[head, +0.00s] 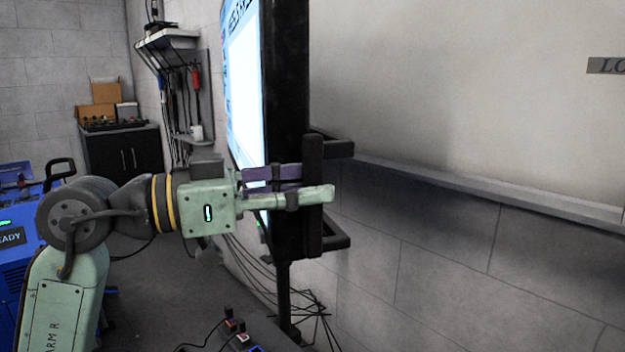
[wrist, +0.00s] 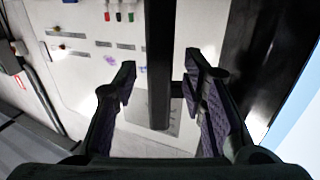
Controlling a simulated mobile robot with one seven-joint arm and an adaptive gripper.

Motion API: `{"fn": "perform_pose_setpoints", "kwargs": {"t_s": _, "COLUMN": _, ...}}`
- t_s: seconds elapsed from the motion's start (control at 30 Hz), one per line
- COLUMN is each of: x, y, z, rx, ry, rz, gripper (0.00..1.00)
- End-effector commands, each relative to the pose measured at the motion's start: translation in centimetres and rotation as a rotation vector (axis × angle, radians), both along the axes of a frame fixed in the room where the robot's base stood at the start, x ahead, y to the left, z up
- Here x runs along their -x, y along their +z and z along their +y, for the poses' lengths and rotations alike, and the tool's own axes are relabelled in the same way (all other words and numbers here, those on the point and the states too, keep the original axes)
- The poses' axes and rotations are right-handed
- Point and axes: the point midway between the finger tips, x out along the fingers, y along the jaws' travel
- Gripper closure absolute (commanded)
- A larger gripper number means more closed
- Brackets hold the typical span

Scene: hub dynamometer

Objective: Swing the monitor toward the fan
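The monitor (head: 287,80) stands nearly edge-on in the head view, its lit screen (head: 245,90) facing left. A vertical black handle bar (head: 313,150) stands off its edge on two brackets. My gripper (head: 318,186) reaches across the monitor's edge at the bar's height. In the wrist view the bar (wrist: 160,60) runs between the two fingers of my gripper (wrist: 160,78), with a gap on each side. The fingers are open. The monitor's black frame (wrist: 258,60) and pale screen (wrist: 300,110) are at right there. I cannot identify the fan in either view.
A blue machine (head: 18,270) with a READY label is at left. A dark cabinet (head: 120,152) and a wall shelf with hanging tools (head: 185,90) are behind. Cables (head: 265,280) hang below the monitor. A ledge (head: 480,188) runs along the right wall.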

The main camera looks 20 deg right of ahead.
Motion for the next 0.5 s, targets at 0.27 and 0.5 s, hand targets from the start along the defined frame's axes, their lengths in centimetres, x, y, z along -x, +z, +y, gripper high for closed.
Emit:
{"fn": "perform_pose_setpoints", "kwargs": {"t_s": 0.27, "x": 0.07, "y": -0.03, "z": -1.37, "rx": 0.000, "ry": 0.001, "rz": -0.001, "gripper": 0.62}}
{"fn": "perform_pose_setpoints", "kwargs": {"t_s": 0.5, "x": 0.07, "y": -0.03, "z": -1.35, "rx": 0.000, "ry": 0.001, "rz": -0.001, "gripper": 0.66}}
